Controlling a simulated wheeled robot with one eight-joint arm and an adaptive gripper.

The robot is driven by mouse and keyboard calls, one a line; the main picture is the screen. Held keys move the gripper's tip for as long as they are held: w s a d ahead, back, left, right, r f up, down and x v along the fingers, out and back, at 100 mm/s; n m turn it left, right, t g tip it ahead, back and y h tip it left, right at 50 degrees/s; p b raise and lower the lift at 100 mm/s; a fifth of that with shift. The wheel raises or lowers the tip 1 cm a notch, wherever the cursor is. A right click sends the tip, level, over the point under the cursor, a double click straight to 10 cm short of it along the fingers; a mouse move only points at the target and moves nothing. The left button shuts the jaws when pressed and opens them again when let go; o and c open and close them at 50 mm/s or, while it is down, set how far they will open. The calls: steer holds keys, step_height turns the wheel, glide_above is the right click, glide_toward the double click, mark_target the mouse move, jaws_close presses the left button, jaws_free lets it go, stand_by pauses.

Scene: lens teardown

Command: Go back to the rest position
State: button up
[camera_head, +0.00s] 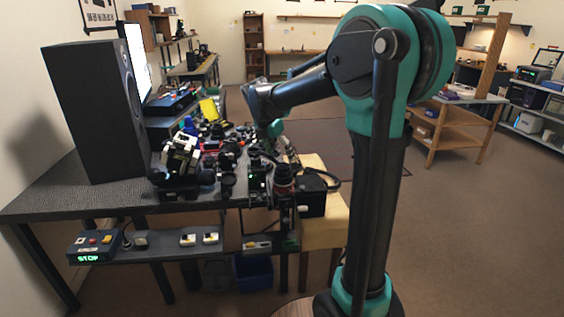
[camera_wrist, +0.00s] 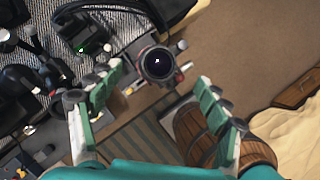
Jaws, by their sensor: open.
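My gripper (camera_wrist: 159,84) is open and empty in the wrist view, its two green-padded fingers spread wide. A round black lens (camera_wrist: 157,64) on a small mount shows just beyond and between the fingertips. I cannot tell the gap between them. In the head view my gripper (camera_head: 275,138) is small, low over the right end of the cluttered workbench (camera_head: 75,193), with its fingers partly lost among the parts. My arm reaches out from the right and bends down to the bench.
A tall black speaker (camera_head: 95,112) and a lit monitor stand at the bench's left. A dark red-banded cylinder (camera_head: 283,180) and black box (camera_head: 313,193) sit at its right end. A wooden shelf table (camera_head: 458,125) stands back right. The floor (camera_head: 470,230) at right is clear.

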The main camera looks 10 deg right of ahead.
steer(key=shift+s+a+r, duration=0.15)
steer(key=shift+r, duration=0.35)
